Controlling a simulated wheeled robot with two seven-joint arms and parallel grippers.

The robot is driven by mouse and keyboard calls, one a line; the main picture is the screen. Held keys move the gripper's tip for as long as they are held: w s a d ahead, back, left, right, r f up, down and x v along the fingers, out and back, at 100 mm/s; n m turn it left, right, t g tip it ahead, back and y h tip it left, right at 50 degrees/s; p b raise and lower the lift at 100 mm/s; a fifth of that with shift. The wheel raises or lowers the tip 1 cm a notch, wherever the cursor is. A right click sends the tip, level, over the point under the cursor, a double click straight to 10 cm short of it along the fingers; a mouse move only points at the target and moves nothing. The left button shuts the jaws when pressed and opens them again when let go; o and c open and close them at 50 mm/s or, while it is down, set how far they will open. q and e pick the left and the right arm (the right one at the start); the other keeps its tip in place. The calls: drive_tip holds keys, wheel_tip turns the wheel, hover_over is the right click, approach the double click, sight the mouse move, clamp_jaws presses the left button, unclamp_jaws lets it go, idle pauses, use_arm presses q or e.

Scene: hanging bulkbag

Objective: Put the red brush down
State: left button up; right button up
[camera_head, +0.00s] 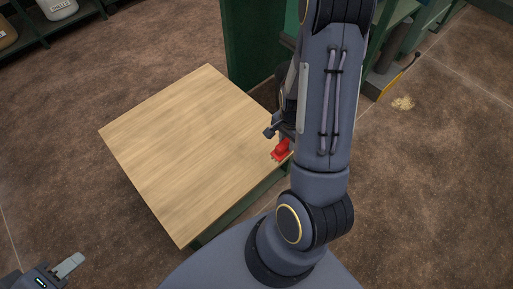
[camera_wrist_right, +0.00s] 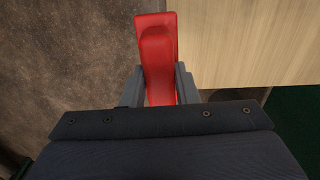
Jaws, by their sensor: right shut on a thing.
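The red brush (camera_head: 281,150) shows at the right edge of the wooden table (camera_head: 190,150), partly hidden by my right arm. In the right wrist view the red brush (camera_wrist_right: 157,60) lies between the two grey fingers of my right gripper (camera_wrist_right: 160,88), which is shut on it. There the brush shows beside the edge of the table top (camera_wrist_right: 250,45), with floor on its other side. I cannot tell whether it touches the table. My left gripper (camera_head: 62,270) is at the bottom left of the head view, away from the table; only part of it shows.
The table top is bare apart from the brush at its edge. A green post (camera_head: 252,45) stands behind the table. Green shelving (camera_head: 410,15) is at the upper right. A white sack (camera_head: 58,8) sits on a low shelf at the upper left.

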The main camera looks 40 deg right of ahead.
drive_tip(key=w+a+f+b, duration=0.3)
drive_tip(key=w+f+b, duration=0.1)
drive_tip(key=w+f, duration=0.4)
drive_tip(key=w, duration=0.2)
drive_tip(key=shift+w+a+f, duration=0.35)
drive_tip(key=shift+a+f, duration=0.05)
drive_tip(key=shift+w+f+b, duration=0.15)
drive_tip(key=shift+f+b, duration=0.2)
drive_tip(key=shift+f, duration=1.1)
drive_tip(key=shift+c, duration=0.3)
drive_tip(key=o, duration=0.9)
drive_tip(key=shift+o, duration=0.2)
drive_tip(key=shift+f, duration=0.1)
